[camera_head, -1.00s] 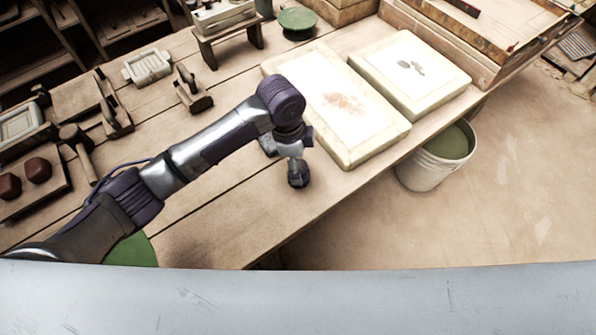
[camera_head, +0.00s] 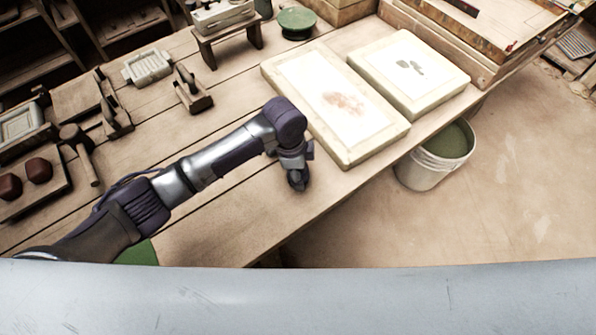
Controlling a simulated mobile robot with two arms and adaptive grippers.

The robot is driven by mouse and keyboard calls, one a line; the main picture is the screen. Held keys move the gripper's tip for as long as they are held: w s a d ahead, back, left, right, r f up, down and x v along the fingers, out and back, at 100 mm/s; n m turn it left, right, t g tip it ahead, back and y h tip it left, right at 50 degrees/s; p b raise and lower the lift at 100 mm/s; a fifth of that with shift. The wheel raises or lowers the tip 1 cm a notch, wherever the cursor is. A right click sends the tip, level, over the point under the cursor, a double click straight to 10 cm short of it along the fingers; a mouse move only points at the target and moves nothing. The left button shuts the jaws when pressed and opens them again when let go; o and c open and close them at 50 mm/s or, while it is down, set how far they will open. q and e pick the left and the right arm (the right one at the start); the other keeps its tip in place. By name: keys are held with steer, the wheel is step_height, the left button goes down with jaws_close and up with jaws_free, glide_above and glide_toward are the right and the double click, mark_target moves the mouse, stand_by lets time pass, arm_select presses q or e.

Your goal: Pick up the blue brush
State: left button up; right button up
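My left gripper (camera_head: 298,180) points down over the workbench (camera_head: 240,215), just left of the near end of a large cream slab (camera_head: 345,105). My wrist and forearm cover part of the bench there, and the fingers are small and dark, so I cannot tell whether they are open or shut. I cannot make out a blue brush; one could be hidden behind my wrist or gripper. My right gripper is out of view.
A second cream slab (camera_head: 408,72) lies to the right. A bucket (camera_head: 437,158) stands on the floor beside the bench edge. Wooden tools, a mallet (camera_head: 78,145) and a tray with dark red lumps (camera_head: 38,170) lie at left. A green round item (camera_head: 297,22) sits at the back.

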arm_select(q)
steer(key=c, duration=0.4)
steer(key=shift+c, duration=0.2)
steer(key=shift+r, duration=0.1)
steer(key=shift+r, duration=0.55)
step_height(320, 180, up, 3)
steer(key=shift+w, duration=0.1)
steer(key=s+d+r+b, duration=0.1)
steer(key=s+d+r, duration=0.4)
steer(key=d, duration=0.5)
steer(key=shift+s+r, duration=0.4)
steer(key=shift+r, duration=0.45)
steer(key=shift+d, duration=0.1)
